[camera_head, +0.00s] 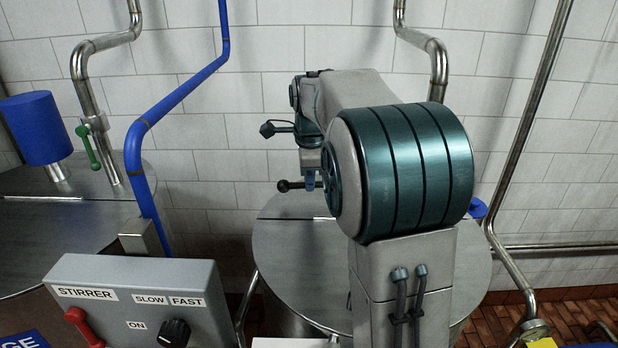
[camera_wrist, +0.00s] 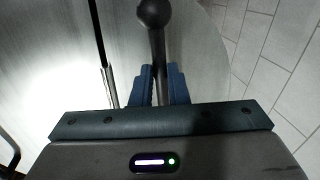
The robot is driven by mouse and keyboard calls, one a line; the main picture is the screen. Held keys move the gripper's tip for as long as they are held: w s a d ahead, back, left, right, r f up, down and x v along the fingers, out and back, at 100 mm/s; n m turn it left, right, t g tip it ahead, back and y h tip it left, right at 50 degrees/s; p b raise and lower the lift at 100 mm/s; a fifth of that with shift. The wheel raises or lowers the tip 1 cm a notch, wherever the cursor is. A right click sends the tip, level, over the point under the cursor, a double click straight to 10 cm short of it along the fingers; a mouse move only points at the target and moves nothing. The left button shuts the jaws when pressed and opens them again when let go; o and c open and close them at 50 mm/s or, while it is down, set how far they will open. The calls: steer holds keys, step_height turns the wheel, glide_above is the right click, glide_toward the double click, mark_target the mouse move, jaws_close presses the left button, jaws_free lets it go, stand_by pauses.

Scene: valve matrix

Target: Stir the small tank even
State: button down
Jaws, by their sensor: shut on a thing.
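A round steel tank (camera_head: 300,255) with a flat metal top stands in the middle of the head view, partly hidden behind my arm. My gripper (camera_head: 310,182) is above the tank top, small and partly hidden by my arm. In the wrist view my gripper (camera_wrist: 159,75) has its blue fingers shut on a dark handle (camera_wrist: 157,48). The handle ends in a black ball knob, which sticks out to the left of my gripper in the head view. A grey stirrer box (camera_head: 135,300) stands at lower left, with a red lever (camera_head: 82,325) and a black knob (camera_head: 173,332) under SLOW and FAST labels.
A larger steel tank (camera_head: 60,235) with a blue motor (camera_head: 38,128) and a green-handled valve (camera_head: 90,145) is at the left. A blue pipe (camera_head: 150,190) runs between the tanks. Steel pipes (camera_head: 525,130) rise at the right along the tiled wall.

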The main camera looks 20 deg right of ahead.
steer(key=shift+w+d+m, duration=0.2)
steer(key=shift+w+m, duration=0.4)
steer(key=shift+w, duration=0.05)
steer(key=shift+r, duration=0.1)
steer(key=c, duration=1.4)
jaws_free()
steer(key=shift+w+d, duration=0.1)
steer(key=shift+r, duration=0.2)
step_height(320, 180, up, 13)
steer(key=s, duration=0.2)
steer(key=shift+s+a+b, duration=0.3)
steer(key=shift+a+b, duration=0.05)
steer(key=shift+a, duration=0.1)
